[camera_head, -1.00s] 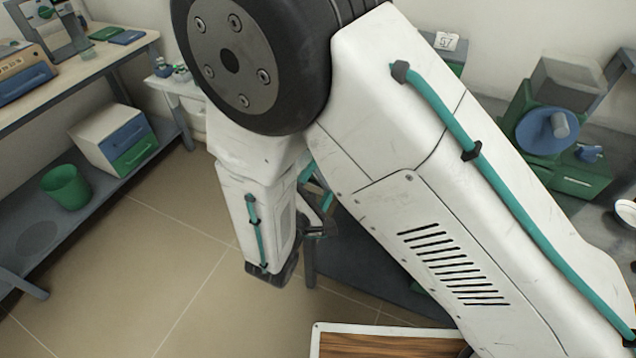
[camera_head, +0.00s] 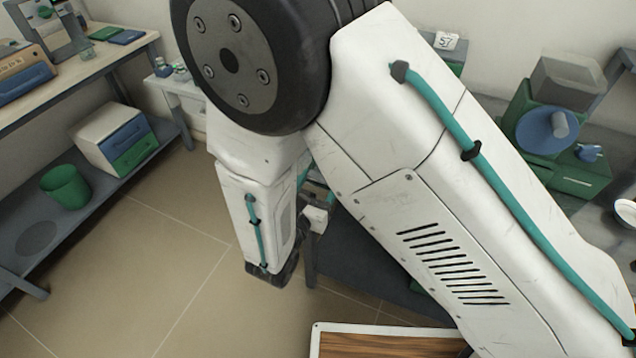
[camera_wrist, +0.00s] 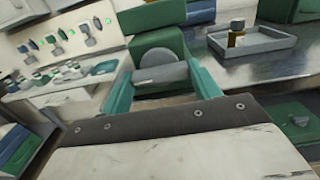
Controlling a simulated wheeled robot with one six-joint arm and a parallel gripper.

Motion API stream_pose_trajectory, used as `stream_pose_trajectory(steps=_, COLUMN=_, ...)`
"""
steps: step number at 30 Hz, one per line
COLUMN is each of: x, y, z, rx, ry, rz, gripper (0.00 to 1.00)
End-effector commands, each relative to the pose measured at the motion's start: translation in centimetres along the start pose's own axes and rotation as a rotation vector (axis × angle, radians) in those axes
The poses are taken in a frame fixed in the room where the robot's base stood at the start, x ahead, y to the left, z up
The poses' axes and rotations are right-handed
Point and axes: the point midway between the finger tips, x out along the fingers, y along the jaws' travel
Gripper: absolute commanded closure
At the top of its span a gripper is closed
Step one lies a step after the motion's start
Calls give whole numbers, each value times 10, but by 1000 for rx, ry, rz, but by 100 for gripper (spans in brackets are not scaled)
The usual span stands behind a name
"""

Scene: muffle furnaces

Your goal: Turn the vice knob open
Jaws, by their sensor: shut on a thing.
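In the wrist view, my gripper (camera_wrist: 162,86) has its two teal fingers on either side of a grey bar-shaped knob (camera_wrist: 162,76) and is shut on it. The knob sits at the front of a green vice (camera_wrist: 160,43) with a pale round disc behind the bar. The fingertips' exact contact is hard to make out. In the head view, my arm hides the vice and nearly all of my gripper.
A grey tray (camera_wrist: 255,42) with a small amber bottle (camera_wrist: 237,28) stands on the bench to the right of the vice. In the head view, a green machine with a blue disc (camera_head: 547,131) stands at the right. Open floor (camera_head: 170,255) lies at the left.

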Motion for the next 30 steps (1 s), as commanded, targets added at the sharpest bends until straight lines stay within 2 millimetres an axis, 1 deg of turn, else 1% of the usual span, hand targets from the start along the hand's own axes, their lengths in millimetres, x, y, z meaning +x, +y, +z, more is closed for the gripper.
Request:
stream_pose_trajectory(steps=21, x=-1, y=0, z=-1, rx=-674, ry=2, rz=3, gripper=61)
stream_pose_trajectory(steps=30, x=-1, y=0, z=-1, rx=-899, ry=2, rz=3, gripper=61)
